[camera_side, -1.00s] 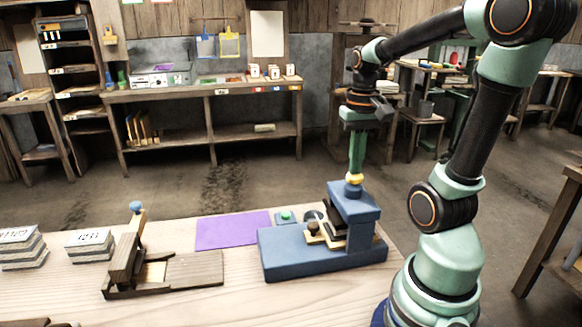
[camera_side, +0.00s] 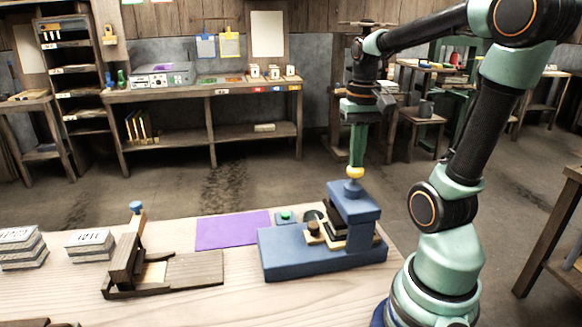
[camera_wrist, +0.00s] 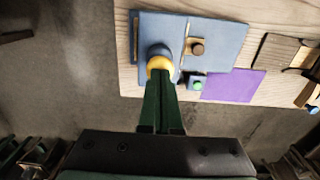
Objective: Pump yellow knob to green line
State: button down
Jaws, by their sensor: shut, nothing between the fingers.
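The yellow knob (camera_side: 355,173) sits at the top of the blue press (camera_side: 285,262), just above the press head (camera_side: 354,197). My gripper (camera_side: 356,163) is shut and points straight down, its fingertips right over the knob. They appear to touch it, though contact is hard to confirm. In the wrist view the knob (camera_wrist: 159,66) shows just beyond the green fingers (camera_wrist: 161,80), which hide part of it. I cannot make out a green line in either view.
A green button (camera_side: 286,216) on a small base stands behind the press, beside a purple mat (camera_side: 233,231). A wooden device with a blue knob (camera_side: 136,207) and stacked grey blocks (camera_side: 90,244) are to the left. Open bench lies in front.

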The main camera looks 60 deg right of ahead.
jog(key=shift+f, duration=0.85)
jog(key=shift+r, duration=1.15)
jog(key=shift+r, duration=3.05)
